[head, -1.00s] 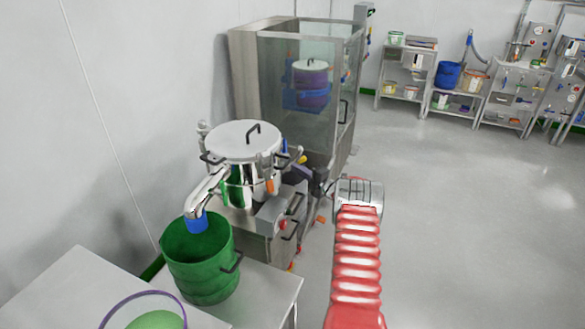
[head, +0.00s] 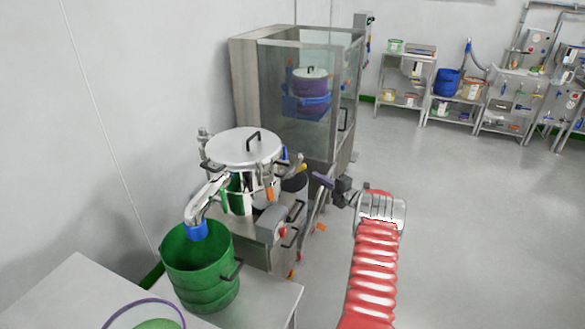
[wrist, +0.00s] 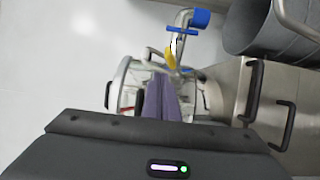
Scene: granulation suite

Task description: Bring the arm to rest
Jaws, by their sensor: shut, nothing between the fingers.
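My gripper (head: 318,178) is at the end of my red-sleeved arm, to the right of the steel lidded vessel in the head view. Its purple fingers point left and slightly up, towards the machine, and are apart from the vessel. In the wrist view the purple fingers of my gripper (wrist: 160,85) lie together, with nothing between them. Behind the fingers is a round metal-framed fitting, partly hidden by them. My arm reaches forward, bent at the wrist.
The steel lidded vessel (head: 245,150) sits on a machine, its spout over a green bucket (head: 200,272) on a steel table (head: 265,300). A glass-walled cabinet (head: 335,120) stands behind. Shelves (head: 402,75) line the back wall. Floor (head: 470,220) to the right is clear.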

